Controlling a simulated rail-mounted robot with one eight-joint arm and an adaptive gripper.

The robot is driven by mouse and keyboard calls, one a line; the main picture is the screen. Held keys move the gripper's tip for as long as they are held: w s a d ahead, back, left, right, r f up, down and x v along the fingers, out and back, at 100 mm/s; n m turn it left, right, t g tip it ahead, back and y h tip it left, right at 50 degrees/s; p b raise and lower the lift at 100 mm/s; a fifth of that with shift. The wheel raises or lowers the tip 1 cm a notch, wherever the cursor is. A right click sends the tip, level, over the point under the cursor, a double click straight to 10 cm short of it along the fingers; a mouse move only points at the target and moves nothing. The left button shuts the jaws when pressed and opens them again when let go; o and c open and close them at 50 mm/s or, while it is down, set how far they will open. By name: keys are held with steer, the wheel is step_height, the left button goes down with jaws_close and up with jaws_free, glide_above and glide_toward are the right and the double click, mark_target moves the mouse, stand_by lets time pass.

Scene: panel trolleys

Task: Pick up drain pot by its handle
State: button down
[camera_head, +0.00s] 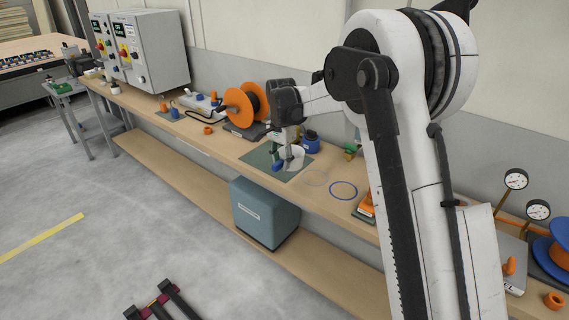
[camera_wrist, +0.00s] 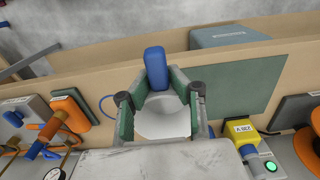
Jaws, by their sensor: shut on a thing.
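The drain pot (camera_head: 293,157) is a white cup with a blue handle (camera_head: 278,167). In the head view it shows under my gripper (camera_head: 287,141), over the green mat (camera_head: 262,156). In the wrist view the white pot (camera_wrist: 163,120) lies between my fingers, and the blue handle (camera_wrist: 155,68) sticks out at the fingertips. My gripper (camera_wrist: 158,80) is closed on the handle, one finger on each side. The fingers hide part of the pot. I cannot tell whether it touches the mat.
An orange reel (camera_head: 240,103) stands behind the mat, left of my gripper. A blue ring (camera_head: 343,190) lies to the right on the bench. A grey-blue bin (camera_head: 265,214) stands on the lower shelf.

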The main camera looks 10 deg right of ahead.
mark_target(282, 160)
steer(key=shift+r, duration=0.1)
steer(key=shift+r+p, duration=0.75)
steer(key=shift+r, duration=1.2)
